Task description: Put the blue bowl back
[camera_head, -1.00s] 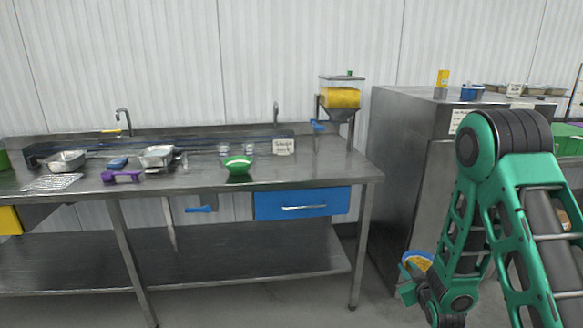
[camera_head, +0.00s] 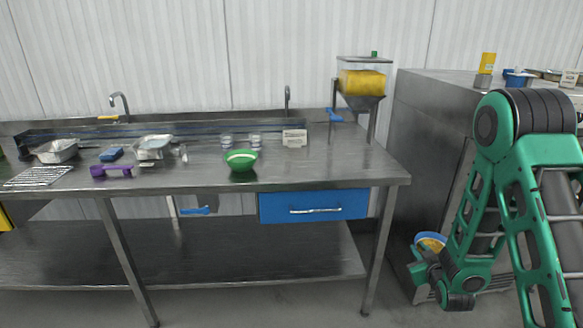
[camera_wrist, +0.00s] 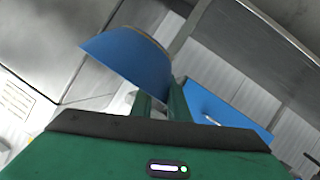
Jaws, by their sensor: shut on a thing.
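The blue bowl (camera_wrist: 130,59) is held in my gripper (camera_wrist: 160,100), which is shut on it. In the head view the blue bowl (camera_head: 421,238) shows at lower right, in front of the steel cabinet, with something yellow inside it. The bowl is below the level of the table top and to the right of the table's right leg.
A steel table (camera_head: 330,168) bears a green bowl (camera_head: 242,164), a purple object (camera_head: 111,171), metal trays and a small sign (camera_head: 294,138). A yellow-filled dispenser (camera_head: 361,82) stands at its back right. A blue drawer (camera_head: 313,205) hangs below. The cabinet (camera_head: 432,135) stands right.

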